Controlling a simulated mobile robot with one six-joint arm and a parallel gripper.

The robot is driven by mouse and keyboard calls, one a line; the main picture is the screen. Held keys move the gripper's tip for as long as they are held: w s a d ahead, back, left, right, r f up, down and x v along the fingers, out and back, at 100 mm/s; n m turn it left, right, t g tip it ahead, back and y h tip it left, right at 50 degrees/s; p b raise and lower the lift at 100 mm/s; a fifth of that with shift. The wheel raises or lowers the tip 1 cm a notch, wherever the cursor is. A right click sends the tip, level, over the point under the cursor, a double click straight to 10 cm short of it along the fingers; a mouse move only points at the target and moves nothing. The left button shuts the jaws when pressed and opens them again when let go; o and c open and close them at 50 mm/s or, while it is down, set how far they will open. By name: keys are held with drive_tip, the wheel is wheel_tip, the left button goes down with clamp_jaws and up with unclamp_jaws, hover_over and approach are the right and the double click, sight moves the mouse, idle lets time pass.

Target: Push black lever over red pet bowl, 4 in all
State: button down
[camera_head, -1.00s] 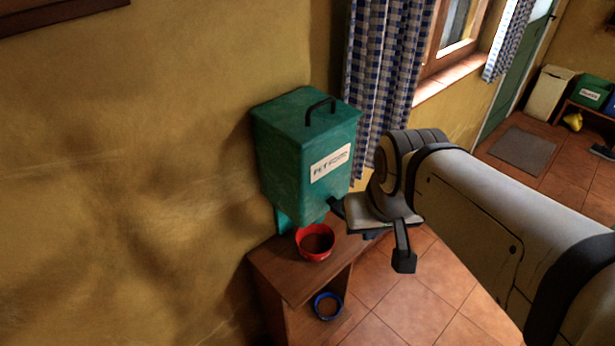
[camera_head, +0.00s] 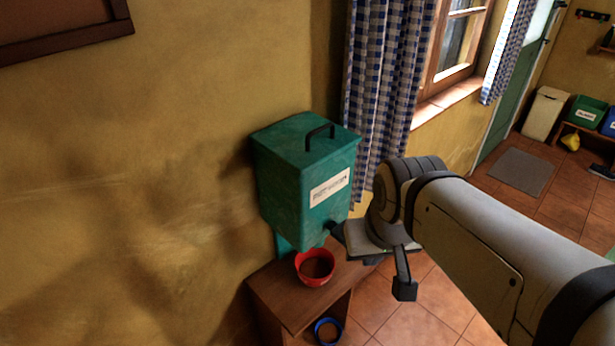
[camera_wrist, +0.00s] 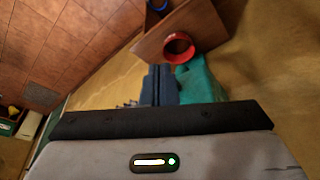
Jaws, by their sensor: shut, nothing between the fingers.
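The green pet food dispenser (camera_head: 280,190) with a white label hangs on the wall in the head view. The red pet bowl (camera_head: 303,281) stands below it on a brown wooden stand and holds brown contents. My gripper (camera_head: 336,230) is shut and empty, its tips close to the dispenser's lower front edge, above and right of the bowl. I cannot tell whether they touch anything. The black lever cannot be made out; my gripper may be hiding it. In the wrist view my shut fingers (camera_wrist: 160,84) lie beside the green dispenser (camera_wrist: 198,82), with the red bowl (camera_wrist: 168,50) beyond.
A wooden stand (camera_head: 275,298) carries the red bowl, with a blue bowl (camera_head: 317,334) on its lower level. A checked curtain (camera_head: 375,90) hangs behind the dispenser. The tiled floor (camera_head: 420,320) right of the stand is clear.

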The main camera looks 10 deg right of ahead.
idle(0.5)
drive_tip(key=w+r+n+g+b, duration=0.1)
drive_tip(key=w+r+n+b, duration=0.1)
drive_tip(key=w, duration=0.5)
drive_tip(key=w+r+n+g+b, duration=0.2)
drive_tip(key=w+r+n+b, duration=0.1)
drive_tip(key=w, duration=0.5)
drive_tip(key=shift+w+a+r+n, duration=0.2)
drive_tip(key=shift+a+r+n, duration=0.25)
drive_tip(key=shift+n, duration=0.65)
drive_tip(key=shift+d+r, duration=0.1)
wheel_tip(320, 180, down, 14)
drive_tip(key=shift+f+p, duration=0.1)
drive_tip(key=shift+p, duration=0.3)
